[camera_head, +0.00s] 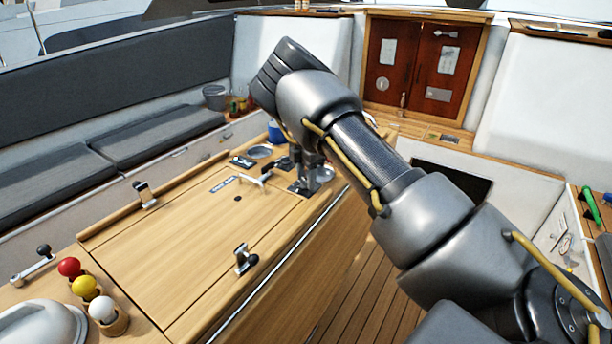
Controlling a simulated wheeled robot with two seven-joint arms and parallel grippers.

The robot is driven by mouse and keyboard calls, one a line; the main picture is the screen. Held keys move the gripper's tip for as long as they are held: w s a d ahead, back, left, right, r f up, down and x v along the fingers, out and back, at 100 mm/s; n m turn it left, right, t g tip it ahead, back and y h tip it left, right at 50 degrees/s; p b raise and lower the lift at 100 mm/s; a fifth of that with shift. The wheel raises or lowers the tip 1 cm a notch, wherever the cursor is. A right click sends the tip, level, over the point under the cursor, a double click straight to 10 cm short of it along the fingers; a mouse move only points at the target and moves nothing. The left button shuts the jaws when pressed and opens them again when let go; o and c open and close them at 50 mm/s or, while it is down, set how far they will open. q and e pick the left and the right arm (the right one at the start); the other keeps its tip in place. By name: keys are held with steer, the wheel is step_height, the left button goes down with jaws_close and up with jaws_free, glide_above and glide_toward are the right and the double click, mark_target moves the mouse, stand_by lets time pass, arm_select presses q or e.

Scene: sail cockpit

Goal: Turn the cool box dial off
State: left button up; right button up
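My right arm comes in from the lower right and bends over the far end of the wooden cockpit table (190,255). My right gripper (303,178) points down there, partly hidden behind the arm and close to small metal fittings; whether its fingers are open or touch anything is too small to tell. A T-shaped metal handle (262,179) lies just left of it. A small dark round spot (237,198) and small blue labels (222,184) are on the tabletop. I cannot make out for sure which part is the cool box dial. My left gripper is out of view.
Latches (245,260) stand on the tabletop. Red (69,267), yellow and white balls sit in holders at the lower left, near a winch handle (33,265). A blue cup (276,132) is at the table's far end. Cushioned benches (150,135) line the left; wooden doors (415,70) stand behind.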

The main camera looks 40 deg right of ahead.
steer(key=c, duration=0.7)
steer(key=shift+c, duration=0.2)
steer(key=n+p, duration=0.1)
steer(key=n, duration=0.2)
steer(key=shift+w+r+p, duration=0.1)
steer(key=shift+p, duration=0.2)
steer(key=n+p, duration=0.1)
steer(key=n, duration=0.2)
steer(key=shift+n, duration=0.4)
steer(key=n, duration=0.3)
steer(key=shift+w+n, duration=0.1)
steer(key=shift+n, duration=0.2)
steer(key=n+p, duration=0.1)
steer(key=n, duration=0.3)
steer(key=shift+w+a+n, duration=0.1)
steer(key=shift+n, duration=0.2)
steer(key=n+p, duration=0.1)
steer(key=n, duration=0.3)
steer(key=shift+n, duration=0.4)
